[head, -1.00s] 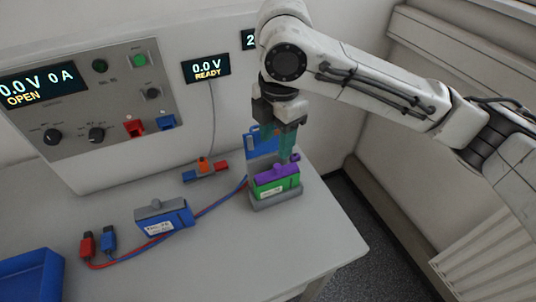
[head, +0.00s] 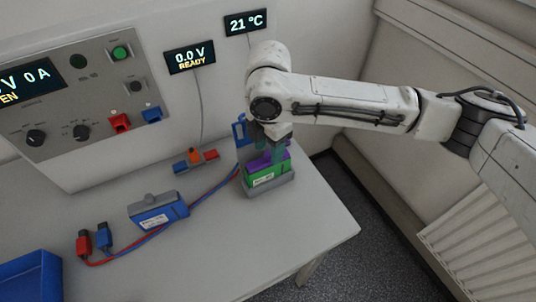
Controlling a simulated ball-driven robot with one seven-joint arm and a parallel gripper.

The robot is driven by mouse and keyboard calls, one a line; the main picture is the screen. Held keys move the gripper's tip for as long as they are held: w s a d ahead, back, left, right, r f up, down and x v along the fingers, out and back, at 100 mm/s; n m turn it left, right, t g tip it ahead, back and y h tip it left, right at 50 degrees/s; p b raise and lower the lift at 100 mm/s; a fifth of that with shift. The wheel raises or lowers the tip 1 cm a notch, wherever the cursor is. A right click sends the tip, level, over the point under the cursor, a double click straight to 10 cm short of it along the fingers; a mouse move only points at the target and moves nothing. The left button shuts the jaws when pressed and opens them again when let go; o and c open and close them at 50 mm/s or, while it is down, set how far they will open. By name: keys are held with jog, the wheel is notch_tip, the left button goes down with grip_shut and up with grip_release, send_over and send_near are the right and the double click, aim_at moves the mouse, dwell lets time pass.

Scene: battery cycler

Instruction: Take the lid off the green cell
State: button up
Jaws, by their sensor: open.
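The green cell (head: 267,181) with a white label sits in a grey holder (head: 286,186) near the right end of the table. Its purple lid (head: 257,166) is on top of it. A blue upright part (head: 240,132) stands behind the holder.
A blue cell with a grey lid (head: 158,212) lies left on the table (head: 215,250). Red and blue cables run from plugs (head: 94,241) toward the holder. A small red-orange-blue block (head: 196,158) sits at the back. A blue tray (head: 30,275) is at the front left.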

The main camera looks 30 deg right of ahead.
jog(key=shift+f, duration=0.6)
grip_shut()
